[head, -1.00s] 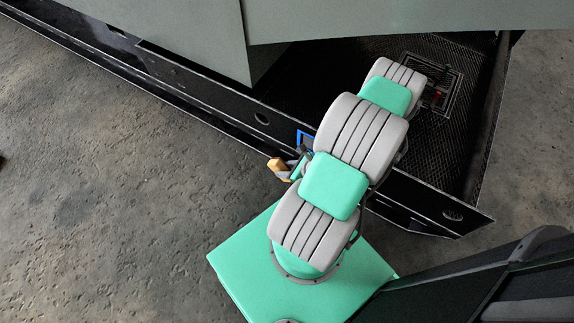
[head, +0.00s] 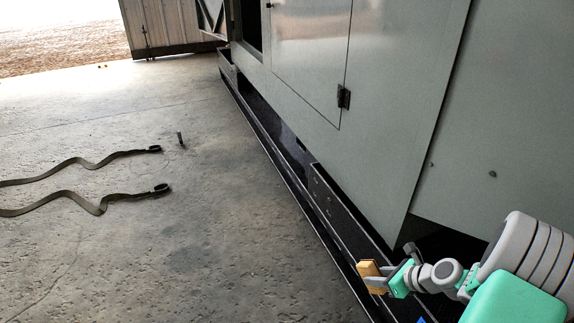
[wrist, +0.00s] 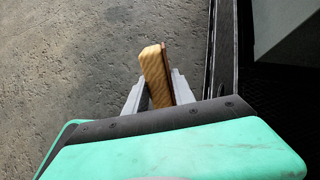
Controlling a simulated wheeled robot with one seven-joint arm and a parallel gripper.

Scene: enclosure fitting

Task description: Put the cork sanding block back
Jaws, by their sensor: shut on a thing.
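The cork sanding block (head: 371,275) is a small tan-orange block at the lower right of the head view. My gripper (head: 376,281) is shut on it and holds it up near the dark base rail of the enclosure. In the wrist view the block (wrist: 155,75) stands out tilted between the two grey fingers of my gripper (wrist: 157,92), with a darker brown layer along its right side. Its lower end is hidden behind the dark edge of my gripper's body. No place the block came from can be made out.
The grey-green enclosure (head: 390,110) rises on the right, with a hinged door panel (head: 305,60). A black base rail (head: 290,185) runs along its foot. Two straps (head: 85,200) lie on the concrete floor (head: 210,230) at left.

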